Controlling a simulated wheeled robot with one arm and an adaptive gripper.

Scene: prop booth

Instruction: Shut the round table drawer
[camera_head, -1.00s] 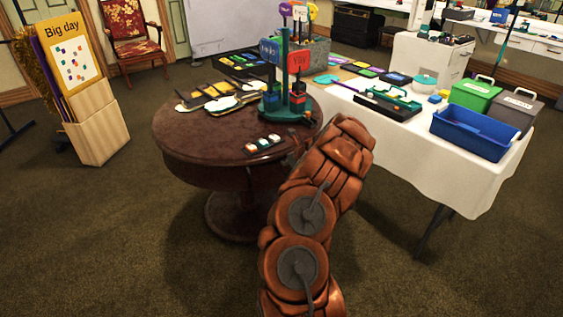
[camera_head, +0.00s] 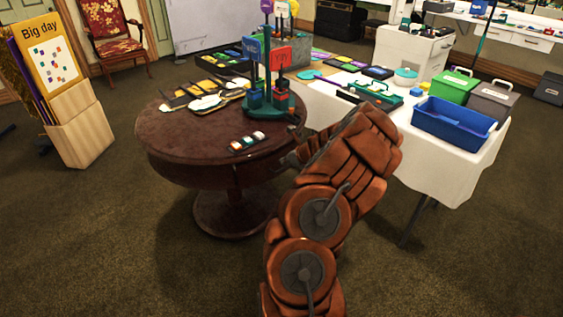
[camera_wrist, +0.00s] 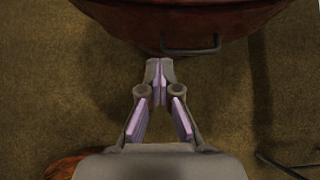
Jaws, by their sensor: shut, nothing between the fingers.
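The round table (camera_head: 180,145) is dark reddish-brown wood on a pedestal and stands left of my arm in the head view. In the wrist view its curved side (camera_wrist: 130,20) fills the top, with a dark drawer handle (camera_wrist: 190,50) on it. My gripper (camera_wrist: 158,62) is shut and empty, its tips just below and left of the handle, apart from it as far as I can see. How far the drawer stands out is hard to tell.
On the round table are a green sign stand (camera_head: 268,95), brushes and papers, and a small strip of pots (camera_head: 248,143). A white-clothed table (camera_head: 440,165) with a blue bin (camera_head: 455,122) stands to the right. The carpet in front is open.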

